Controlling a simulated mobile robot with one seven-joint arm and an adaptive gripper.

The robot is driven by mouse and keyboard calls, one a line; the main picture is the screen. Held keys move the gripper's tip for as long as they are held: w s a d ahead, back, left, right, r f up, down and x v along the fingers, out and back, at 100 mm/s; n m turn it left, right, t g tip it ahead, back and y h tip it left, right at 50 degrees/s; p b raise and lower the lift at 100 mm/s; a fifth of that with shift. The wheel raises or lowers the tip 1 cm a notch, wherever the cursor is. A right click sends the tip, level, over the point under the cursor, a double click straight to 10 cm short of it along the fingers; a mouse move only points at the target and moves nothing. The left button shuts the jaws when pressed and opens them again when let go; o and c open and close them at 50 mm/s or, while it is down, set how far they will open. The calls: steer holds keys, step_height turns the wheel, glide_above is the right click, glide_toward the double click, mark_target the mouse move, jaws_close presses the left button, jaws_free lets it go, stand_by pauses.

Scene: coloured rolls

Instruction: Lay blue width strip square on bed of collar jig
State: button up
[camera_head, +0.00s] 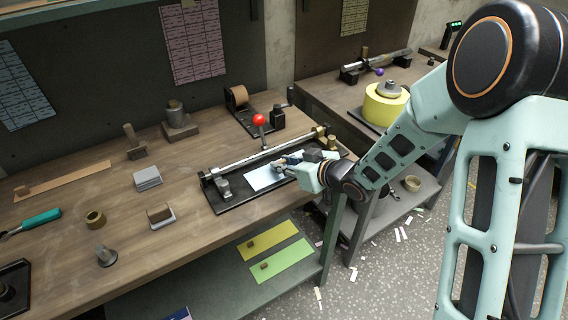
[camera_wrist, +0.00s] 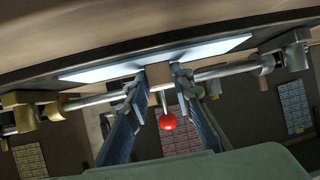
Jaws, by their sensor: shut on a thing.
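The pale blue width strip (camera_head: 262,178) is over the dark bed of the collar jig (camera_head: 236,203) at the table's front edge. My gripper (camera_head: 281,164) is at the strip's right part. In the wrist view my gripper (camera_wrist: 158,88) is shut on a small tan block (camera_wrist: 158,72) set against the strip (camera_wrist: 205,51). The strip's long edge looks roughly parallel to the jig's metal rod (camera_head: 270,152). I cannot tell whether the strip touches the bed. My gripper hides part of the strip's right end.
The jig's red knob (camera_head: 259,120) stands up behind the rod. A metal post (camera_head: 223,188) stands at the bed's left end. A tape dispenser (camera_head: 254,108) is behind the jig. Green and yellow strips (camera_head: 281,259) lie on the lower shelf. The tabletop left of the jig has clear patches.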

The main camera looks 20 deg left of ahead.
stand_by(0.3)
steer(key=o, duration=0.9)
steer(key=shift+c, duration=0.2)
steer(key=o, duration=0.5)
steer(key=shift+c, duration=0.2)
steer(key=shift+s+d, duration=0.1)
steer(key=shift+p+v, duration=0.35)
steer(key=shift+v, duration=2.5)
